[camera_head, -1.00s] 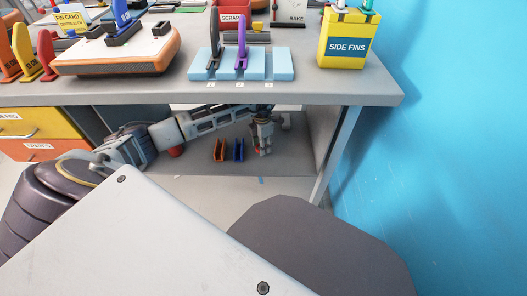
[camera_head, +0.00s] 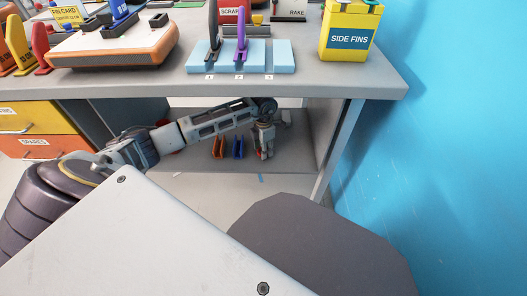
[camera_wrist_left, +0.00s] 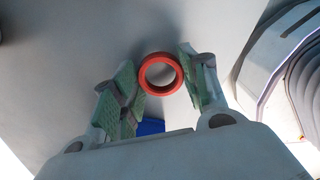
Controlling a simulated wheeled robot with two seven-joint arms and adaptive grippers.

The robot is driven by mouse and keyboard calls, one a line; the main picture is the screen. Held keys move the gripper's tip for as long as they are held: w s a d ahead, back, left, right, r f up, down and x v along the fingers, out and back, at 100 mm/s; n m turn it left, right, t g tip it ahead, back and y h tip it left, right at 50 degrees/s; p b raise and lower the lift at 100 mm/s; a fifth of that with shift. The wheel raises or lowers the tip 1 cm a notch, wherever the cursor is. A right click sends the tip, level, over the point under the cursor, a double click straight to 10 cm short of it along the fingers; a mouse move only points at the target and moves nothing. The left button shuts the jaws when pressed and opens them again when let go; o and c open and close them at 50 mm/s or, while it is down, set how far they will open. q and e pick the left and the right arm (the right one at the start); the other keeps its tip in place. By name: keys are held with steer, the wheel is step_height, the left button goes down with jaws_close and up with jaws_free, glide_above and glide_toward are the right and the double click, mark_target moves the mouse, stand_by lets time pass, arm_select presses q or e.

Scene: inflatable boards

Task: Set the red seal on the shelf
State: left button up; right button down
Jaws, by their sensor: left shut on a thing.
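The red seal (camera_wrist_left: 144,78) is a ring between the two fingertips of my left gripper (camera_wrist_left: 162,82) in the left wrist view. The gripper is shut on it. In the head view my left gripper (camera_head: 264,150) reaches under the tabletop, over the right part of the grey lower shelf (camera_head: 292,160). The seal is too small there to make out clearly, and I cannot tell whether it touches the shelf. My right gripper is not in view.
An orange piece (camera_head: 218,148) and a blue piece (camera_head: 238,148) stand on the shelf just left of the gripper. The tabletop (camera_head: 330,88) is close above my arm. A table leg (camera_head: 338,150) bounds the right side.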

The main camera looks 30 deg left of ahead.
arm_select(q)
steer(key=shift+f, duration=0.3)
steer(key=shift+f, duration=0.15)
steer(key=o, duration=0.9)
steer(key=shift+c, duration=0.2)
